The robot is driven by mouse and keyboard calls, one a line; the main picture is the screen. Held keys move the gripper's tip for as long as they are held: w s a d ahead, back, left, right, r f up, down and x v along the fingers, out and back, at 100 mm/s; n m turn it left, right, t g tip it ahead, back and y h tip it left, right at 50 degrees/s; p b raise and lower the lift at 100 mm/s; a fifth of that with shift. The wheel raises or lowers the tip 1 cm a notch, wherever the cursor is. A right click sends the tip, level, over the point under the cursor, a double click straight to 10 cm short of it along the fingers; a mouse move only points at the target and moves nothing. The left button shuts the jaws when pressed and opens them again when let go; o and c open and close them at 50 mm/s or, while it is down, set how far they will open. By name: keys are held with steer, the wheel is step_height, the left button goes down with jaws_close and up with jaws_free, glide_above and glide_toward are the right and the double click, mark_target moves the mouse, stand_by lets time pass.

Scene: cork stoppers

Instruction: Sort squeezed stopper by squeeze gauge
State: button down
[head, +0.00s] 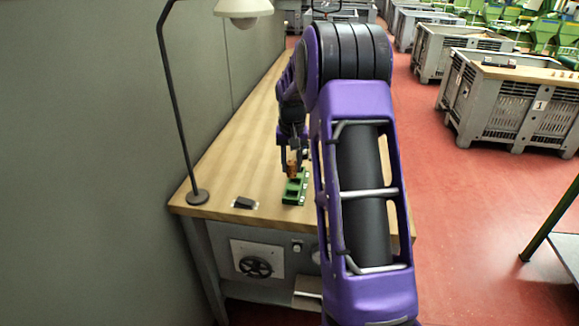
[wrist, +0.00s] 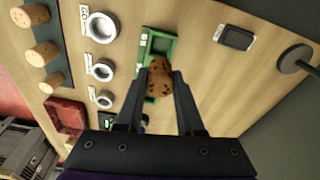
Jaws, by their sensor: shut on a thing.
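My gripper (wrist: 160,76) is shut on a speckled brown cork stopper (wrist: 159,84), which sits between the two fingertips in the wrist view. In the head view, the gripper (head: 291,152) and the stopper (head: 292,169) are at the green gauge (head: 296,188) on the bench. The green gauge (wrist: 163,47) also shows in the wrist view, just beyond and partly behind the stopper. I cannot tell whether the stopper touches it. Three white rings (wrist: 102,70) with labels stand in a row left of the gauge. My arm hides much of the bench in the head view.
Three other corks (wrist: 40,54) stand on a dark strip at the left in the wrist view, near a dark red tray (wrist: 66,114). A small dark device (head: 244,203) and a lamp base (head: 197,197) are on the wooden bench (head: 225,160). Bare wood lies between device and gauge.

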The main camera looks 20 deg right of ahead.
steer(key=shift+f+b, duration=1.45)
steer(key=shift+f, duration=1.45)
steer(key=shift+f+b, duration=0.65)
steer(key=shift+f, duration=0.5)
